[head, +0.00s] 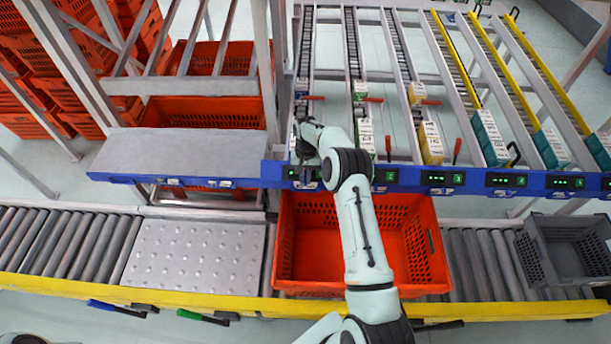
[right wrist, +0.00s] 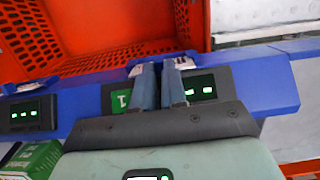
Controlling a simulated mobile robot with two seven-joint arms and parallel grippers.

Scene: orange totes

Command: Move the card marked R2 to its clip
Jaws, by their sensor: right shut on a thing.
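My right gripper (head: 305,172) is at the blue rail (head: 420,178), above the back edge of the orange tote. In the right wrist view its two fingers (right wrist: 161,75) are close together at the rail. A small white card (right wrist: 184,63) shows at the fingertips, and the gripper is shut on it. The card's marking is too small to read, and its clip cannot be made out. In the head view the wrist hides the card.
The orange tote (head: 420,262) on the conveyor looks empty. A grey crate (head: 575,248) stands at right. Flow lanes behind the rail hold cartons, including a yellow one (head: 430,145); red levers stick up beside them. Several dark displays (head: 440,179) line the rail. A grey shelf (head: 185,155) is clear at left.

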